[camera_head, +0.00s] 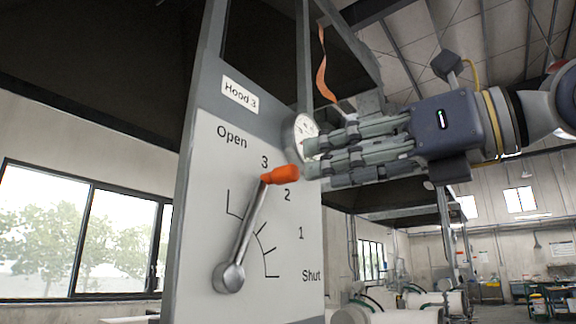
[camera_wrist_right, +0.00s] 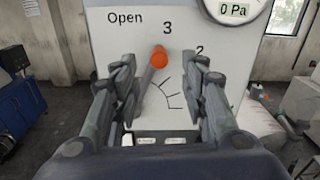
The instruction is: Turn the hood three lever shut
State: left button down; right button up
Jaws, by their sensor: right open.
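The hood three lever has a grey metal arm (camera_head: 248,232) and an orange grip (camera_head: 280,174). It pivots at a round hub (camera_head: 229,277) low on the panel and points up and slightly right, its grip near the mark 3. The panel (camera_head: 205,200) reads Open at top left and Shut at lower right, with 3, 2 and 1 between. My right gripper (camera_head: 308,164) comes in from the right, with its fingertips close to the grip. In the right wrist view, the orange knob (camera_wrist_right: 159,57) shows between the two spread fingers; contact is not visible. My left gripper is not in view.
A round gauge (camera_head: 302,130) sits on the panel just behind my right fingers, and its display (camera_wrist_right: 233,10) reads 0 Pa. A Hood 3 label (camera_head: 240,95) is above. An orange strip (camera_head: 325,72) hangs above the gauge. The panel's lower right is clear.

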aim_at(296, 169)
jog(key=p+x, duration=0.2)
jog(key=x, duration=0.4)
jog(key=shift+w+a+r, duration=0.1)
jog(key=shift+a+r, duration=0.05)
jog(key=shift+a, duration=0.15)
jog(key=shift+w+a+p, duration=0.3)
jog(key=shift+w+a, duration=0.15)
jog(key=shift+a, duration=0.05)
grip_shut()
